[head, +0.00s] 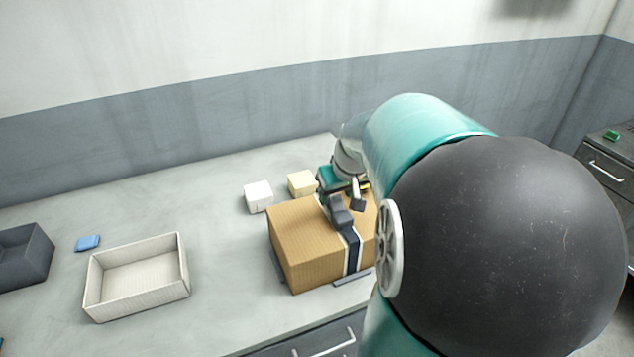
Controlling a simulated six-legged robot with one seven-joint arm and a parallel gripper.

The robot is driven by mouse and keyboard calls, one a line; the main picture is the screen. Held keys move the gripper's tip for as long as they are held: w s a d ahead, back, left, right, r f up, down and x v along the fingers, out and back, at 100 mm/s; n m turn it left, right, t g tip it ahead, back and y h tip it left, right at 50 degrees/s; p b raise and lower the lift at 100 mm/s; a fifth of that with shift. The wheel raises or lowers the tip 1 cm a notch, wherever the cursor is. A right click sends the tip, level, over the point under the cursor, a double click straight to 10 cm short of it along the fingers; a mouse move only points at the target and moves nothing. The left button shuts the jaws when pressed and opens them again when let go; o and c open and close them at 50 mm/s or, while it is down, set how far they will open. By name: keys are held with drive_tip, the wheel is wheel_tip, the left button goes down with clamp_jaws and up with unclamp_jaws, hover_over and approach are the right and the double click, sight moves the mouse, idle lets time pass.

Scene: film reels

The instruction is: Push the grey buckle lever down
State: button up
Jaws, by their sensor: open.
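The grey buckle lever (341,214) sits on top of a brown cardboard box (299,247), near the upper end of the dark strap (351,249) that runs down the box's front. My gripper (346,194) is open, directly above and behind the lever. Its fingers overlap the lever in the picture, so I cannot tell whether they touch it. The lever's exact angle is too small to make out. My teal and black arm hides the right part of the box.
A white block (258,196) and a cream block (301,183) stand behind the box. An empty pale tray (137,306), a blue item (88,242) and a dark grey bin (41,257) are to the left. The counter between tray and box is clear.

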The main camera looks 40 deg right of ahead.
drive_tip(key=shift+w+f, duration=0.1)
drive_tip(key=shift+f, duration=0.2)
drive_tip(key=c, duration=1)
drive_tip(key=shift+w+d, duration=0.1)
drive_tip(key=shift+w, duration=0.05)
drive_tip(key=g, duration=0.1)
drive_tip(key=w+g, duration=0.1)
drive_tip(key=g+y, duration=0.1)
drive_tip(key=g, duration=0.1)
drive_tip(key=shift+w+d+f, duration=0.25)
drive_tip(key=shift+f, duration=0.05)
drive_tip(key=shift+w+d+f+g+y, duration=0.1)
drive_tip(key=shift+w+f+g+y, duration=0.15)
drive_tip(key=shift+g, duration=0.55)
drive_tip(key=shift+w+f+g+y, duration=0.2)
drive_tip(key=shift+g+y, duration=0.1)
drive_tip(key=shift+g, duration=0.5)
drive_tip(key=shift+w+d+f+g+y, duration=0.1)
drive_tip(key=shift+w+f+g+y, duration=0.15)
drive_tip(key=shift+g, duration=0.55)
